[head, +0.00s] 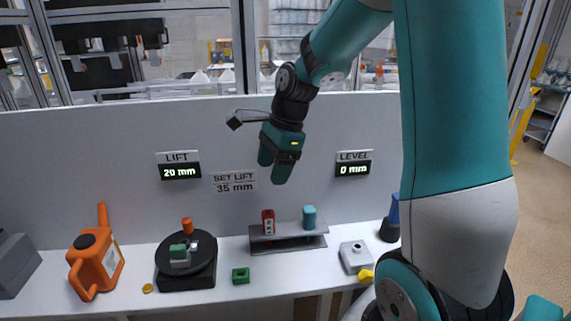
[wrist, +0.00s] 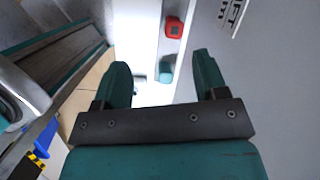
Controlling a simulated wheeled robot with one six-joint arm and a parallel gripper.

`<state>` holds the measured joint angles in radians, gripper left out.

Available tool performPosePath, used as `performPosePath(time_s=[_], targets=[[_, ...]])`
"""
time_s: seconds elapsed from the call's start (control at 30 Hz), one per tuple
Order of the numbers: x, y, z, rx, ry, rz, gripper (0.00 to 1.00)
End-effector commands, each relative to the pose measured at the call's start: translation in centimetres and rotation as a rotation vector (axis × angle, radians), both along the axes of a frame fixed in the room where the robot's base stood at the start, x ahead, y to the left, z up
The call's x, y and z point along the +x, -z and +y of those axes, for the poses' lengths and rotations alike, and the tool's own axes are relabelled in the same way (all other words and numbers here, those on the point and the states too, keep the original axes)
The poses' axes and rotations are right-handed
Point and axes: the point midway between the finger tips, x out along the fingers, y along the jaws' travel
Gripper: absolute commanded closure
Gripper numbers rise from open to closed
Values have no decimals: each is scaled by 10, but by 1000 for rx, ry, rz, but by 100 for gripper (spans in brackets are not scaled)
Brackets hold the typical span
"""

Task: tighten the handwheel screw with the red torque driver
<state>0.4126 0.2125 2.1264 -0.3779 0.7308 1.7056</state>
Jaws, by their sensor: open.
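The red torque driver (head: 268,223) stands upright in the left part of a grey rack (head: 285,247) on the white bench. In the wrist view its red top (wrist: 174,27) shows beyond my fingers. A teal tool (head: 309,217) stands to its right in the same rack, and it shows between the fingers in the wrist view (wrist: 166,70). My gripper (head: 274,165) is open and empty, pointing down, well above the rack. A round black fixture (head: 186,265) with an orange knob (head: 187,225) and a green block stands left of the rack. I cannot tell which part is the handwheel screw.
An orange can (head: 95,262) stands at the left. A green block (head: 240,276) lies before the rack. A grey box (head: 355,256) and yellow piece (head: 366,276) are at the right. The wall behind carries displays: LIFT 20 mm (head: 179,172), LEVEL 0 mm (head: 353,170); a sign reads SET LIFT 35 mm.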

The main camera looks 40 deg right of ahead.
Motion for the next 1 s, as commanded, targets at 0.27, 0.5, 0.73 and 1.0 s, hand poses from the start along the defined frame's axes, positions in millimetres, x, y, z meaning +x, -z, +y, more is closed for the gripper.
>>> performPosePath(time_s=[0.27, 0.5, 0.73, 1.0], targets=[[8, 19, -39, 29, 306, 66, 34], [14, 57, -29, 30, 302, 70, 34], [20, 103, -18, 29, 301, 70, 34], [28, 153, -6, 29, 300, 68, 34]])
